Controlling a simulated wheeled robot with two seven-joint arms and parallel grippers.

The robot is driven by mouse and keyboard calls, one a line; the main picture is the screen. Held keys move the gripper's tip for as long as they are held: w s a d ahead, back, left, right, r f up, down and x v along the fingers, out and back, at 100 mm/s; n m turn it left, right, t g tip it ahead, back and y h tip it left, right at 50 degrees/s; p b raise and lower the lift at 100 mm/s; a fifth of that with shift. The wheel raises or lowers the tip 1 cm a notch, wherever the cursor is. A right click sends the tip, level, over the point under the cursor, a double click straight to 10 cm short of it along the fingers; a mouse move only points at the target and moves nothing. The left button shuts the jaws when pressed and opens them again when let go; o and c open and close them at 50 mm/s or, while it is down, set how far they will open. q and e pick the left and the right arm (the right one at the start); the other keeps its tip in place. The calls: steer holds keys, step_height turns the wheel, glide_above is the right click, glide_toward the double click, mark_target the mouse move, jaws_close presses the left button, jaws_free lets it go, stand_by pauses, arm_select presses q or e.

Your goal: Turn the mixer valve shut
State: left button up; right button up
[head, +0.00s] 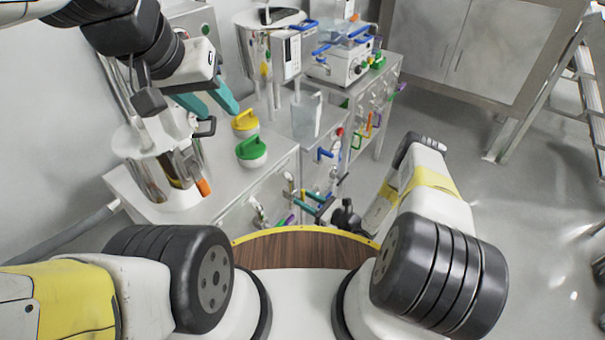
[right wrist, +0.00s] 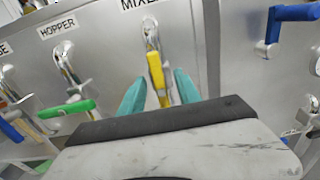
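The mixer valve (right wrist: 157,75) is in the right wrist view, under a partly cut-off label reading "MIX". Its yellow handle hangs down from a metal pipe fitting on the grey panel, roughly in line with the fitting. My right gripper (right wrist: 160,93) is open, with one teal finger on each side of the yellow handle. I cannot tell whether either finger touches it. The lower end of the handle is hidden behind my gripper body. In the head view my right gripper (head: 306,204) is low at the cabinet front. My left gripper (head: 222,112) is open and empty above the counter at left.
The hopper valve with a green handle (right wrist: 65,109) is left of the mixer valve. A blue-handled valve (right wrist: 291,14) is at upper right. Yellow-lidded (head: 245,122) and green-lidded (head: 252,151) containers stand on the counter. Open floor lies to the right.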

steer(key=shift+w+a, duration=0.3)
steer(key=shift+a, duration=0.15)
jaws_close()
